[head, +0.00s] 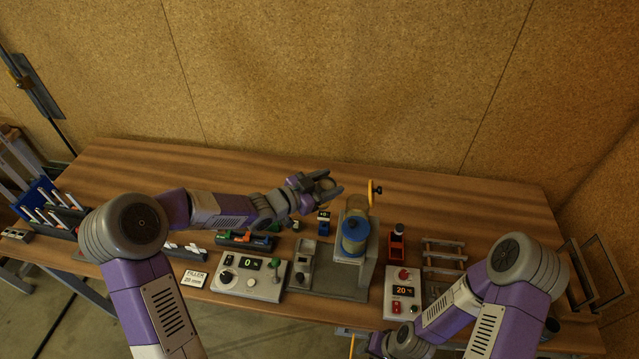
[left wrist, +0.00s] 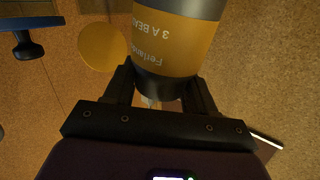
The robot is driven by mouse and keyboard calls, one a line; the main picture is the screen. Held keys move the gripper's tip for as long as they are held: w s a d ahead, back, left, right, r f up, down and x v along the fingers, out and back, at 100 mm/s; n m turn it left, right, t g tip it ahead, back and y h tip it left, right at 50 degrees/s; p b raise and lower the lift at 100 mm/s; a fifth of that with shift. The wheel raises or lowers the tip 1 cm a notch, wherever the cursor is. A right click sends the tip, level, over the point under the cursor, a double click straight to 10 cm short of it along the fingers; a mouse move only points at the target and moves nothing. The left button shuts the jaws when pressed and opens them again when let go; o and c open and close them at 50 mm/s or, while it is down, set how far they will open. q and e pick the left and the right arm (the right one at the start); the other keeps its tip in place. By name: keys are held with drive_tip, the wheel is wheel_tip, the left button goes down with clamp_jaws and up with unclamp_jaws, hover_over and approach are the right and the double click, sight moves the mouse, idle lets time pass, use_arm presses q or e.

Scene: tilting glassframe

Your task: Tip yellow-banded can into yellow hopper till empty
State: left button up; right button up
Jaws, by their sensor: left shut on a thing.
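My left gripper (head: 327,184) is shut on the yellow-banded can (left wrist: 178,40), held above the table. In the left wrist view the can is dark grey with a broad yellow band, and its lettering reads upside down. One end sits between my fingers (left wrist: 160,98); the other runs out of the frame, so its mouth is hidden. In the head view a yellowish rounded part (head: 356,205), seemingly the hopper, stands just right of my left gripper, above a blue drum (head: 353,236). I see nothing pouring. My right arm reaches the bottom edge; its fingers are out of frame.
A yellow disc (left wrist: 102,47) and a dark knob (left wrist: 24,42) are left of the can in the left wrist view. Control boxes (head: 250,275) (head: 403,291), a grey stand (head: 328,275) and a rack (head: 444,262) line the table front. The table's back is clear.

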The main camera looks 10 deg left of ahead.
wheel_tip(320, 180, down, 8)
drive_tip(key=b, duration=0.8)
drive_tip(key=shift+f, duration=0.4)
drive_tip(key=shift+f+b, duration=0.1)
drive_tip(key=shift+b, duration=0.3)
drive_tip(key=shift+r+p, duration=0.65)
use_arm(q)
drive_tip(key=d+m+g+y, duration=0.2)
drive_tip(key=d+m+y, duration=0.5)
drive_tip(key=y, duration=0.7)
drive_tip(key=shift+d+f+m+p, duration=0.15)
drive_tip(key=shift+m+p, duration=0.2)
drive_tip(key=shift+m, duration=0.45)
use_arm(e)
drive_tip(key=shift+r, duration=0.35)
idle(2.1)
